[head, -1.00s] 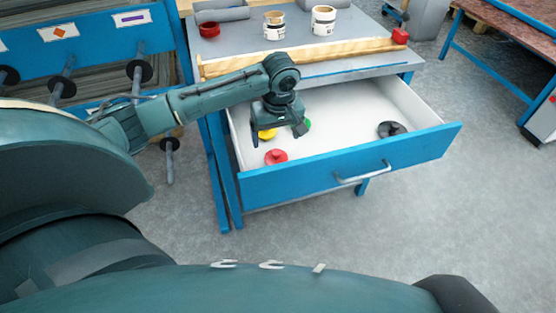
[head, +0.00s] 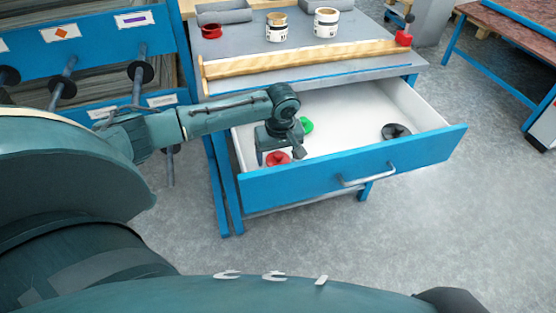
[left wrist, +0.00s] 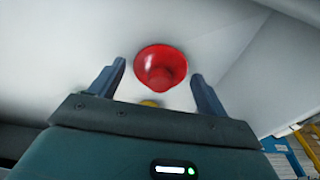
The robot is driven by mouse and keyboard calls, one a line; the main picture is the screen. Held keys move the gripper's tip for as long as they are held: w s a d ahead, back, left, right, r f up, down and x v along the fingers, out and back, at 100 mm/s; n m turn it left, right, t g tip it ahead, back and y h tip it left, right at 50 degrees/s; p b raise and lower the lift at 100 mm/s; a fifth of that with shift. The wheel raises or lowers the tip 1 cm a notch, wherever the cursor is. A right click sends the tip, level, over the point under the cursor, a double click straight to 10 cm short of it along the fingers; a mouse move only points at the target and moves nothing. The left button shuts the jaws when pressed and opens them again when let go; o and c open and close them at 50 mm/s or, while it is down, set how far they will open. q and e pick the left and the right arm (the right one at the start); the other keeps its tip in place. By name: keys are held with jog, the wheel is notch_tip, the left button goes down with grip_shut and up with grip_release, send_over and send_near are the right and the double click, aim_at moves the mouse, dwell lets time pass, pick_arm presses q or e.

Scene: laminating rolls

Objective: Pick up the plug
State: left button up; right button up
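Several round plugs lie in the open drawer (head: 348,119). The red plug (head: 279,159) is near the drawer's front left, the green plug (head: 306,125) behind it, and the black plug (head: 395,132) at the right. My left gripper (head: 278,157) is open and empty, pointing down over the red plug. In the left wrist view the red plug (left wrist: 161,68) shows between and just beyond the spread fingertips (left wrist: 158,72); I see no contact. A yellow plug (left wrist: 150,103) is mostly hidden behind the gripper body there. My right gripper is not in view.
The blue drawer front (head: 350,167) with its handle (head: 368,175) and the white side walls bound the space. The drawer's middle is clear.

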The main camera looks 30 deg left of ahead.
pick_arm(q)
jog(key=c, duration=0.8)
